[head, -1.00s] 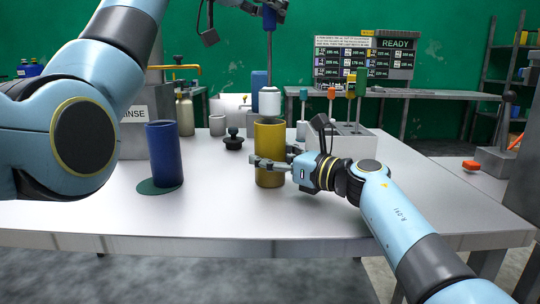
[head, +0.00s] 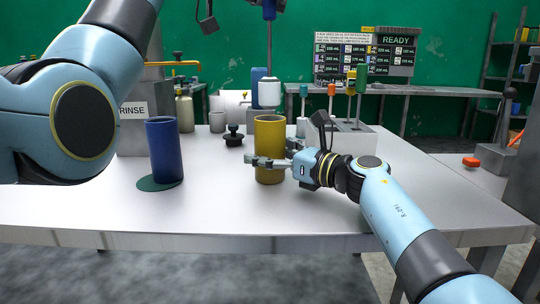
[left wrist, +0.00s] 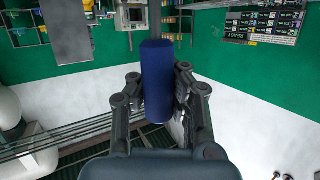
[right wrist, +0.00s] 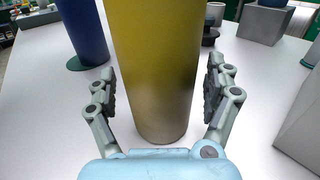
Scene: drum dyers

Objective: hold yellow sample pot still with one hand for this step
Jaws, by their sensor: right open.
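The yellow sample pot (head: 269,152) stands upright on the metal table in the head view. My right gripper (head: 266,162) is low around it, one finger to each side. In the right wrist view the pot (right wrist: 158,60) stands between the open fingers (right wrist: 160,92), with a narrow gap visible at each side. My left gripper (left wrist: 160,95) is shut on a dark blue handle (left wrist: 157,75) in the left wrist view. In the head view, a tool with a blue handle, grey rod and white cylinder (head: 269,93) hangs over the pot; the left fingers are out of that frame.
A blue pot (head: 163,150) stands on a green disc (head: 147,185) at left, by the RINSE box (head: 133,130). A black knobbed lid (head: 234,136) lies behind the yellow pot. A grey rack (head: 350,139) with coloured-topped tools stands behind my right gripper. The front of the table is clear.

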